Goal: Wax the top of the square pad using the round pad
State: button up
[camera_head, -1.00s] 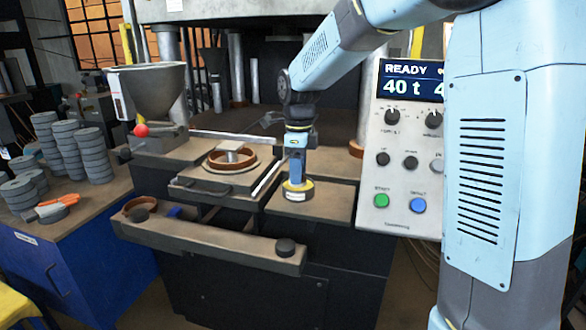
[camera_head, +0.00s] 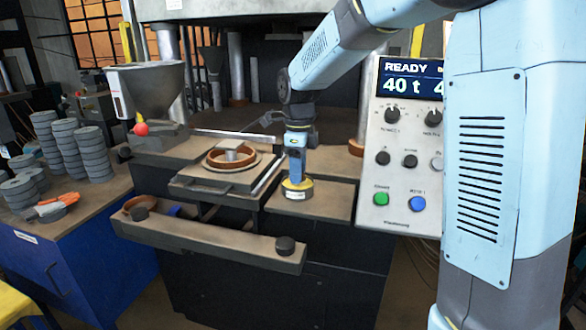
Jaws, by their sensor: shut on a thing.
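A small grey block (camera_head: 232,154), which looks like the square pad, stands inside a copper-brown ring (camera_head: 230,163) on a square slab (camera_head: 214,182), to the left of my gripper. Its top is uncovered.
A thin metal bar (camera_head: 235,134) lies behind the ring. A hopper (camera_head: 152,92) and a red knob (camera_head: 141,129) stand at left. A control panel (camera_head: 402,150) is close on the right. A front bar (camera_head: 205,238) with dark knobs runs below. Stacked grey discs (camera_head: 91,152) stand on the side bench.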

jog(key=shift+r, duration=3.45)
jog(key=shift+s, duration=0.1)
